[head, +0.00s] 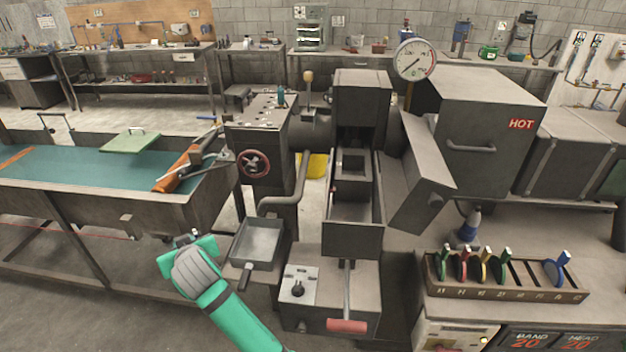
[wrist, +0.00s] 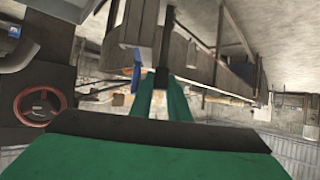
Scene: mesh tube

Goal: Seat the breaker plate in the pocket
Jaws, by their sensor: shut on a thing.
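My gripper (head: 183,240) is at the lower left in the head view, left of the shallow grey tray. In the wrist view its green fingers (wrist: 160,98) are shut on a small dark part (wrist: 162,76). I cannot tell whether this part belongs to the breaker plate, whose face I do not see clearly. A square-framed opening (head: 352,162) shows in the middle of the grey machine (head: 360,95). It may be the pocket, but I cannot tell. My gripper is well to the left of it and nearer.
A red handwheel (head: 253,163) is on the machine's left column. A swung-out cover (head: 420,178) stands right of the opening. The grey tray (head: 257,243) and red-handled lever (head: 346,325) are in front. A rack (head: 520,292) holds several coloured pieces. A trough (head: 60,205) is left.

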